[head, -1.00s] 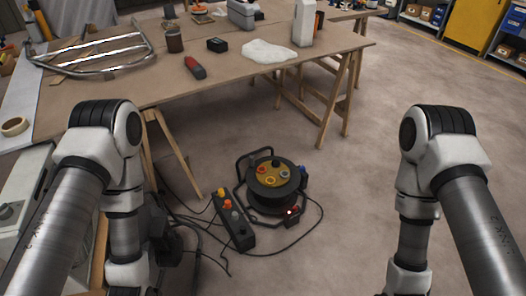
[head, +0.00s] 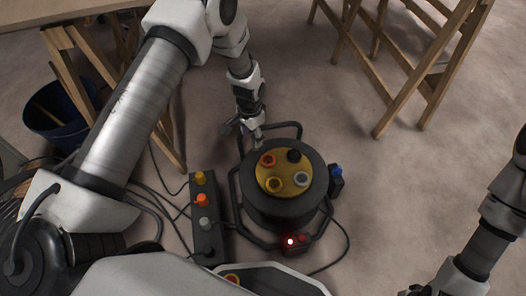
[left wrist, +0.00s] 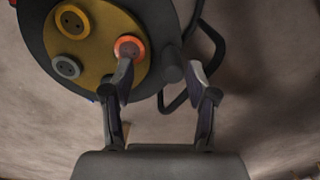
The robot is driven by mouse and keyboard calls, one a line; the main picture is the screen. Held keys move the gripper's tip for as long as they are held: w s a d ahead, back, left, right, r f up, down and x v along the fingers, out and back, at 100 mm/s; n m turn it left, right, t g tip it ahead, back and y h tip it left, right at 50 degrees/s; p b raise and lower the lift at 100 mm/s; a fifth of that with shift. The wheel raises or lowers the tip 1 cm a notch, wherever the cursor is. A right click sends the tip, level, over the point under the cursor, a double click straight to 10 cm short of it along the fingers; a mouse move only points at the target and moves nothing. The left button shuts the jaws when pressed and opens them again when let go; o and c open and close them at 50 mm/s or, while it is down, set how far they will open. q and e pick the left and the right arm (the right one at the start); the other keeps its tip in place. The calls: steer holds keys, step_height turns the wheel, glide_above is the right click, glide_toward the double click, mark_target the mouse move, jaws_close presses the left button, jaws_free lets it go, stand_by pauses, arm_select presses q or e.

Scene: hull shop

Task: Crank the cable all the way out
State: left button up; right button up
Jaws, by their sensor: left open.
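The cable reel (head: 285,212) stands on the floor in a black tube frame. Its yellow face (head: 270,183) carries orange, black, yellow and grey sockets. My left gripper (head: 257,140) is open at the reel's far left edge. A black cable (head: 345,243) curves from the reel's right side. My right arm is at lower right, its fingers out of frame.
A black power strip (head: 206,240) with coloured plugs lies left of the reel, with loose cables around it. A small box with a lit red light (head: 291,241) is at the reel's near side. Wooden trestles (head: 405,95) and a dark bucket (head: 62,118) stand farther back. Floor at right is clear.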

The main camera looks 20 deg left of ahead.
arm_select(q)
steer(key=w, duration=0.1)
steer(key=w+f, duration=0.1)
steer(key=shift+w+a+f+b, duration=0.2)
steer(key=shift+w+f+b, duration=0.1)
steer(key=shift+w+b, duration=0.1)
steer(key=shift+w+a+r, duration=0.1)
steer(key=shift+w+r, duration=0.05)
steer(key=shift+w, duration=0.2)
step_height(320, 180, down, 7)
steer(key=b, duration=0.3)
steer(key=shift+s, duration=0.1)
jaws_close()
arm_select(e)
step_height(320, 180, down, 6)
steer(key=w, duration=0.1)
